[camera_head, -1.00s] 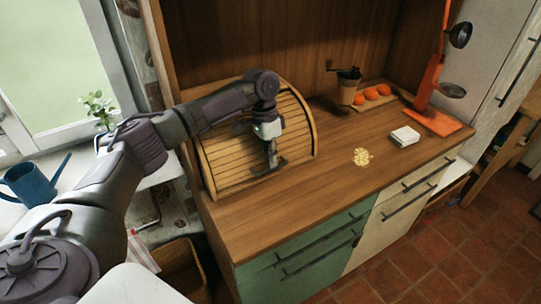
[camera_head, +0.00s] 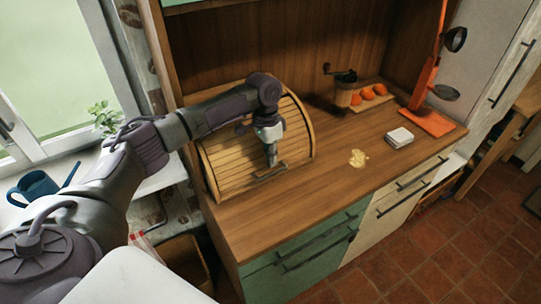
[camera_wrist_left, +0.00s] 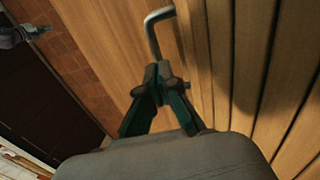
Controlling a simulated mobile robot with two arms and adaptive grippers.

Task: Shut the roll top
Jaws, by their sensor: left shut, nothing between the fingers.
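The roll-top box (camera_head: 209,165) is wooden, with curved sides, and stands at the left end of the counter. Its slatted roll top (camera_head: 232,165) spreads over the front, with the lower slats close to the counter. Whether a narrow gap is left at the bottom cannot be told. A dark grey handle (camera_head: 264,175) sits low on the front; it also shows as a bent metal bar in the left wrist view (camera_wrist_left: 152,38). My left gripper (camera_head: 271,163) is shut and empty, its tips close by the handle. Whether they touch it is unclear.
The wooden counter (camera_head: 310,190) is clear in front of the box. A blue watering can (camera_head: 36,187) is at left.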

